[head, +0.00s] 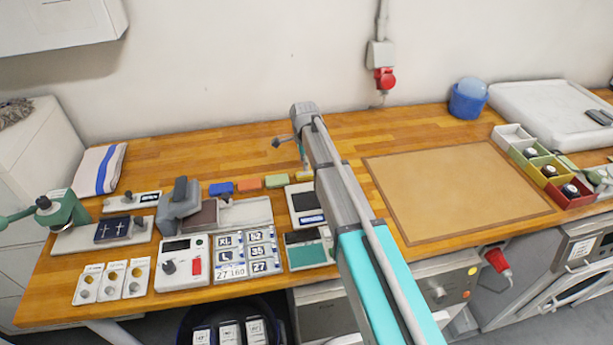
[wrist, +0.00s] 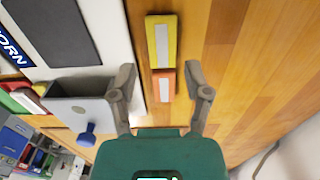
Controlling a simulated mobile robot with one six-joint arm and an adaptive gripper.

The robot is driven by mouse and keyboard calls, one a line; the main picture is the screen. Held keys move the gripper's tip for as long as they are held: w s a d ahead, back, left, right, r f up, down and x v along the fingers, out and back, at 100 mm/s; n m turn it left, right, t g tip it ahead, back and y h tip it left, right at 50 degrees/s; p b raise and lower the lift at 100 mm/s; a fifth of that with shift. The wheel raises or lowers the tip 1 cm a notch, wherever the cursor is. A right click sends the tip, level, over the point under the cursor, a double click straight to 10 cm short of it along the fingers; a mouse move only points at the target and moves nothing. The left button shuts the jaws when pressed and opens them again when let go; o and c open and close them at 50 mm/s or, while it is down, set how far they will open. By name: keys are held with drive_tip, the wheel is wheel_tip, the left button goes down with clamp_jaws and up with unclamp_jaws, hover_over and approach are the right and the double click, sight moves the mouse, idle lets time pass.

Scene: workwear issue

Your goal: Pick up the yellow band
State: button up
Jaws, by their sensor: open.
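The yellow band (head: 304,176) is a small flat block at the right end of the visible row of coloured bands in the head view, close to my gripper (head: 303,157). In the wrist view the yellow band (wrist: 161,42) lies on the wood with a pale label on top, just past the fingertips. My gripper (wrist: 160,72) is open and empty, its fingers spread to either side. An orange band (wrist: 164,84) lies between the fingers in that picture. The height of the fingers above the table is hard to tell.
Blue (head: 221,188), orange (head: 249,185) and green (head: 277,181) bands lie left of the yellow one. A white device with a dark panel (head: 305,202) stands just in front. A grey box (wrist: 80,105) is beside my left finger. Wood is clear right of the bands in the wrist view.

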sight(305, 173)
drive_tip(key=shift+w+d+f+b, duration=0.1)
drive_tip(key=shift+f+b, duration=1.2)
drive_tip(key=shift+w+f+b, duration=0.1)
drive_tip(key=shift+f+b, duration=1.15)
drive_tip(key=shift+f, duration=0.05)
drive_tip(key=shift+c, duration=0.3)
drive_tip(key=c, duration=0.5)
